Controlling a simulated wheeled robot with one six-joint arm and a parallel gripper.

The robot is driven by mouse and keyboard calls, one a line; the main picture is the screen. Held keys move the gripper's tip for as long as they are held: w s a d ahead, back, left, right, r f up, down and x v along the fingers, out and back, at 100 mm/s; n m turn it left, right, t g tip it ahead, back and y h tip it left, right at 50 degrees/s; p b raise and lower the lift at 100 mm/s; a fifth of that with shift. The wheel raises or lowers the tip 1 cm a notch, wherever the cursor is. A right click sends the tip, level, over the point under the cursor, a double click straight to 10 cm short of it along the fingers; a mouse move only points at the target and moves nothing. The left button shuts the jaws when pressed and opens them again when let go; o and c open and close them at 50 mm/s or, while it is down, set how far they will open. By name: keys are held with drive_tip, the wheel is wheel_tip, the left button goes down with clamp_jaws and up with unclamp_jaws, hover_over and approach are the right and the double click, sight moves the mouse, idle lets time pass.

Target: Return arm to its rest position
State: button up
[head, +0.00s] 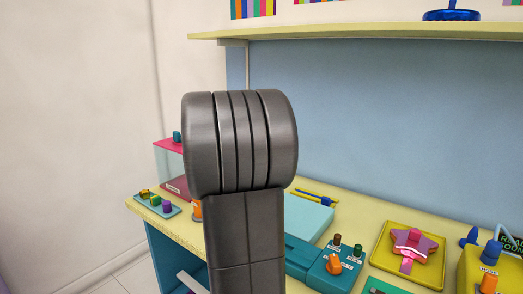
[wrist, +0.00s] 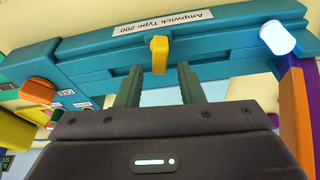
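My arm (head: 244,190) stands upright in the middle of the head view and hides part of the table; my gripper does not show there. In the wrist view, my gripper (wrist: 160,85) has two dark green fingers standing apart, with nothing visible held between them. A teal device (wrist: 225,35) labelled "Ampwick Type 200" lies beyond the fingertips. Its yellow tab (wrist: 159,53) shows in line with the gap between the fingers. I cannot tell whether the fingers touch the device.
The yellow table (head: 345,205) holds a teal unit with an orange knob (head: 334,264), a pink star (head: 413,246) on a yellow tray, a pale teal block (head: 303,220) and a small tray of coloured knobs (head: 157,205). A shelf (head: 360,31) hangs above. Open floor shows at left.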

drive_tip(key=n+y+p, duration=0.1)
drive_tip(key=n, duration=0.3)
drive_tip(key=shift+r+t, duration=0.1)
drive_tip(key=shift+t, duration=0.2)
drive_tip(key=shift+n+y+p, duration=0.5)
drive_tip(key=shift+n+p, duration=0.5)
drive_tip(key=shift+n, duration=1)
